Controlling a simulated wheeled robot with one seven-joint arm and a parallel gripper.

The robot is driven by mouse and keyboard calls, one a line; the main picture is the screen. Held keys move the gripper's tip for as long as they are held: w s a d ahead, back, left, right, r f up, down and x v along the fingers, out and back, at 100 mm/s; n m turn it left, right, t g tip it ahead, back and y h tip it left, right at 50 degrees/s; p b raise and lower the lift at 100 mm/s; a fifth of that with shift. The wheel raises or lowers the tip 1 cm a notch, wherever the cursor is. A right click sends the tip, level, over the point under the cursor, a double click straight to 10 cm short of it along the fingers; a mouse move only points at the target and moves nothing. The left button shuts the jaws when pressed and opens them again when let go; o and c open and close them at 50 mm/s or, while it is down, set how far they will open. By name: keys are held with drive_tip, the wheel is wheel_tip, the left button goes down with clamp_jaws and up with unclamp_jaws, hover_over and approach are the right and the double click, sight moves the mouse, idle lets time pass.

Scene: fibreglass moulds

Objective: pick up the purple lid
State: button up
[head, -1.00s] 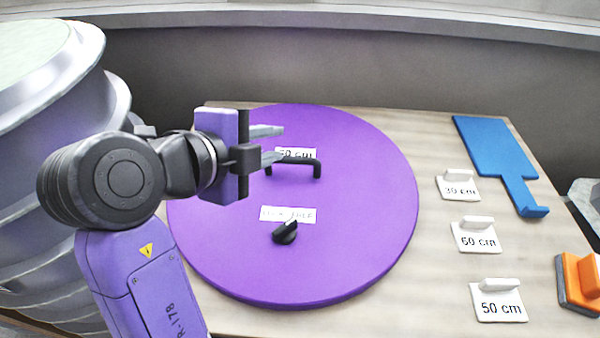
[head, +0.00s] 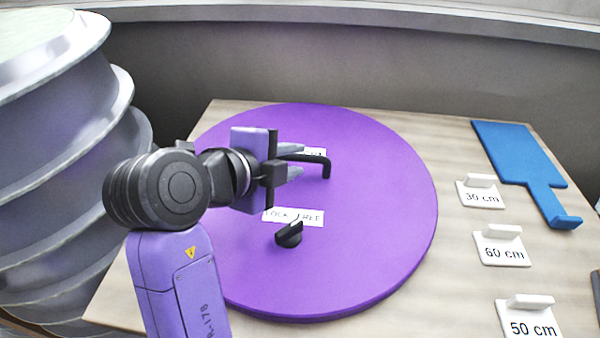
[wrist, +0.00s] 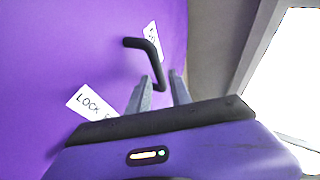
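The purple lid (head: 370,230) is a large round disc lying flat on the table. A black bar handle (head: 326,166) stands on its upper part, and a black knob (head: 289,234) sits below a label reading LOCK and FREE (head: 308,217). My gripper (head: 296,160) is over the lid at the left end of the handle, its two grey fingers apart. In the wrist view the handle (wrist: 152,60) reaches down to near the fingertips (wrist: 162,85), with its lower end close to the gap between them. I cannot tell whether they touch it.
White tags marked 30 cm (head: 481,196), 60 cm (head: 503,251) and 50 cm (head: 530,322) stand on the table (head: 455,150) at right. A blue paddle-shaped piece (head: 515,152) lies at the back right. Large stacked grey rounded forms (head: 60,170) stand at left.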

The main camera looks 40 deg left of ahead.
sight(300, 157)
drive_tip(key=shift+p+x, duration=0.5)
drive_tip(key=shift+x, duration=1.65)
drive_tip(key=shift+a+f, duration=0.1)
drive_tip(key=shift+s, duration=0.1)
clamp_jaws()
